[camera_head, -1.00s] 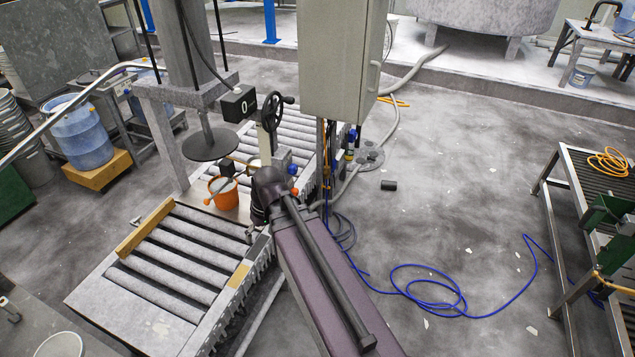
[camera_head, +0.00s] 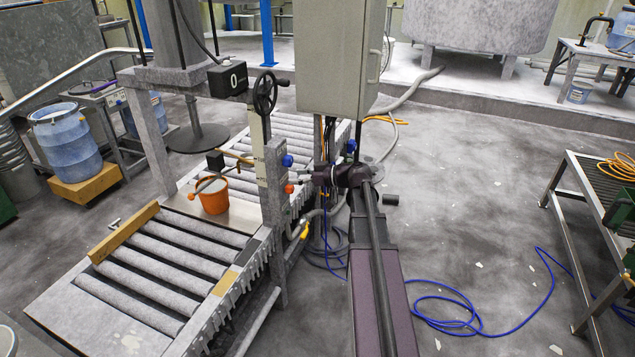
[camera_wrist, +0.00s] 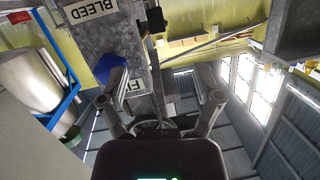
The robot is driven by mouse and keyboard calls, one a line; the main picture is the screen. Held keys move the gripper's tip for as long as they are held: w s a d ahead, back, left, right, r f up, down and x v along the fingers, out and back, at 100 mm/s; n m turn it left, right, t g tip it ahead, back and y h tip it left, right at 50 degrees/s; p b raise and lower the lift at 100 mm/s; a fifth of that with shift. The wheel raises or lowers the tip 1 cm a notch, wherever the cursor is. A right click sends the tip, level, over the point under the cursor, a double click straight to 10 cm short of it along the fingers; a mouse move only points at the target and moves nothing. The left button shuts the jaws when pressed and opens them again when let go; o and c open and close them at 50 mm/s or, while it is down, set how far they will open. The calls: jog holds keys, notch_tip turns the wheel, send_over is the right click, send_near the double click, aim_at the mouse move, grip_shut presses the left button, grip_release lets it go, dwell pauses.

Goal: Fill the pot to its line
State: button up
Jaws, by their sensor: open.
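The orange pot (camera_head: 214,203) stands upright on the plate between the roller sections, beside the press post. Its contents and fill line are too small to make out. A blue knob (camera_head: 287,160) and an orange knob (camera_head: 289,188) sit on the post's right side. My gripper (camera_head: 305,178) is right of the post, pointing left at it, between the two knob heights. In the wrist view my gripper (camera_wrist: 163,103) is open and empty. The blue knob (camera_wrist: 108,68) shows near its left finger, between a "BLEED" label (camera_wrist: 92,10) and a partly hidden label beginning "FI".
The round press plate (camera_head: 198,138) hangs above and left of the pot. A black box (camera_head: 228,79) reading 0 and a handwheel (camera_head: 265,92) are above the post. A grey cabinet (camera_head: 338,55) stands close behind my arm. Blue hose (camera_head: 445,300) lies on the floor.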

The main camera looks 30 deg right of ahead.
aim_at(291, 162)
jog(key=d+t+b, duration=0.2)
jog(key=d+t, duration=0.1)
jog(key=d, duration=0.4)
jog(key=shift+w+d+r+n, duration=0.15)
jog(key=shift+w+r+n, duration=0.05)
jog(key=shift+r+n, duration=0.1)
jog(key=shift+w, duration=0.15)
jog(key=shift+x, duration=4.25)
jog(key=shift+c, duration=0.4)
jog(key=c, duration=0.6)
